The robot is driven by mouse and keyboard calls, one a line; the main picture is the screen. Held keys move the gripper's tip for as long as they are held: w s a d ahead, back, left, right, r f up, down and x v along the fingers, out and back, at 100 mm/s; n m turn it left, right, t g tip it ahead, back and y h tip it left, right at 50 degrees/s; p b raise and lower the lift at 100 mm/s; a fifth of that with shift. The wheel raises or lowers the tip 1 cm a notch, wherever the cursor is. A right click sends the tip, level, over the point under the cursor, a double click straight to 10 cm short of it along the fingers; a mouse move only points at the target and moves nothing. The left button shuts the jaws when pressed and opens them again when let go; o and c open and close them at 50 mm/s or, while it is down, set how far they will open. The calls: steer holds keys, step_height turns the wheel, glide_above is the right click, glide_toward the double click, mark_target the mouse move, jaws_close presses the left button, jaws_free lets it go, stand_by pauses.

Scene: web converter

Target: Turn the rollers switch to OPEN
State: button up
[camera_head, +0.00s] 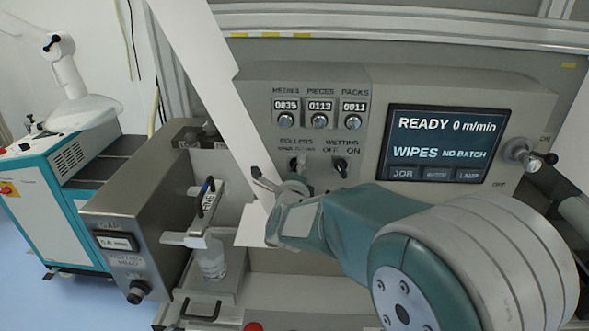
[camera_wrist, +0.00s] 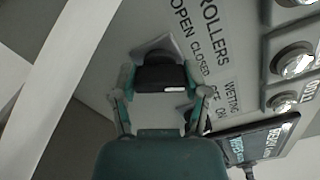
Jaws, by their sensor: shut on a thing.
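The rollers switch (camera_head: 296,163) is a small dark knob on the grey control panel, under the ROLLERS label with OPEN and CLOSED. In the wrist view, the black knob (camera_wrist: 160,76) sits between my two fingers, with a grey piece behind it. My gripper (camera_wrist: 158,88) is shut on this knob, one finger at each side. In the head view, my gripper (camera_head: 279,186) shows just below and in front of the switch, and its contact is unclear there. The wrist view shows OPEN and CLOSED printed beside the knob; its exact pointing is hard to tell.
The wetting switch (camera_head: 340,164) sits close to the right. Counters with buttons (camera_head: 320,113) are above, and a READY screen (camera_head: 445,143) is at right. A white web strip (camera_head: 205,60) runs down at left, near my gripper. A metal box (camera_head: 140,225) stands at left.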

steer(key=n, duration=0.5)
steer(key=shift+f+n, duration=0.3)
steer(key=shift+n, duration=0.1)
steer(key=n, duration=0.5)
steer(key=shift+f+n, duration=0.1)
steer(key=shift+n, duration=0.2)
steer(key=o, duration=0.9)
steer(key=shift+o, duration=1.3)
steer(key=shift+a, duration=0.1)
steer(key=shift+s+r, duration=0.1)
steer(key=shift+r, duration=0.15)
steer(key=s, duration=1.1)
steer(key=shift+s+a, duration=0.25)
steer(key=shift+s, duration=0.15)
steer(key=shift+f, duration=0.1)
